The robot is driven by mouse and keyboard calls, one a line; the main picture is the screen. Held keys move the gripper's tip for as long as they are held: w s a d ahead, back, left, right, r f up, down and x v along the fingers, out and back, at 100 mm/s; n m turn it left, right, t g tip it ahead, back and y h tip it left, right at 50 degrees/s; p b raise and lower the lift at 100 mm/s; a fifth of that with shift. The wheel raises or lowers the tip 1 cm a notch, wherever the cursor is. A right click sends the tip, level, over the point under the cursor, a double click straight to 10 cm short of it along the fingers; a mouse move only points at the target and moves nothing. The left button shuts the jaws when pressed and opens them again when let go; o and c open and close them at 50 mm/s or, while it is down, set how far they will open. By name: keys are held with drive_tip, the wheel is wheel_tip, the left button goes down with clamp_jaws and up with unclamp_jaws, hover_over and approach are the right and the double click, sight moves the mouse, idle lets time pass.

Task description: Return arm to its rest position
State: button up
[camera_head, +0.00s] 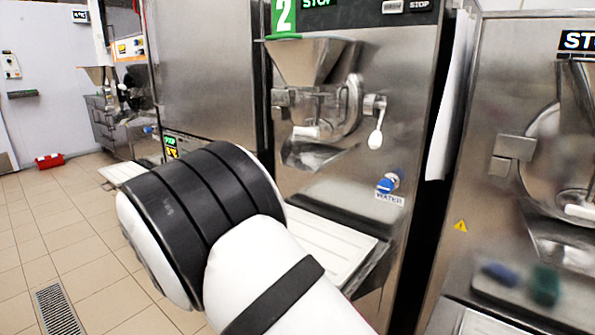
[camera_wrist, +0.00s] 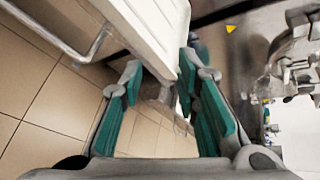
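My gripper (camera_wrist: 163,95) shows in the wrist view with its two grey and teal fingers spread apart. It is open, and nothing is held between the fingers. Beyond the fingers are a white tray shelf (camera_wrist: 150,28) at the top and the tiled floor below it. In the head view my white and black arm fills the lower middle, in front of the freezer marked 2 (camera_head: 220,70). The gripper itself does not show in the head view.
The freezer marked 2 has a steel hopper (camera_head: 312,60), a white-knobbed lever (camera_head: 375,138), a blue water knob (camera_head: 386,185) and a white shelf (camera_head: 335,240) close to my arm. Another freezer (camera_head: 500,100) stands at the right. Tiled floor (camera_head: 95,260) is open at the left, with a red box (camera_head: 49,161) far back.

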drive_tip(key=s+d+r+m+g+y, duration=0.2)
drive_tip(key=s+d+r+m+g, duration=0.2)
drive_tip(key=s+d+r+m, duration=0.5)
drive_tip(key=s+d+r+m+g+y, duration=0.3)
drive_tip(key=s+d+r+m, duration=0.35)
drive_tip(key=d+m, duration=0.5)
drive_tip(key=s+d+m+y, duration=0.3)
drive_tip(key=s+m+y, duration=0.3)
drive_tip(key=s+m, duration=1.45)
drive_tip(key=s+r+n+t+p, duration=0.2)
drive_tip(key=r+p, duration=0.7)
drive_tip(key=s+r+n+t+p, duration=0.1)
drive_tip(key=s+r+p, duration=0.1)
drive_tip(key=r+p, duration=0.7)
drive_tip(key=shift+r+n+t, duration=0.4)
drive_tip(key=shift+r, duration=0.15)
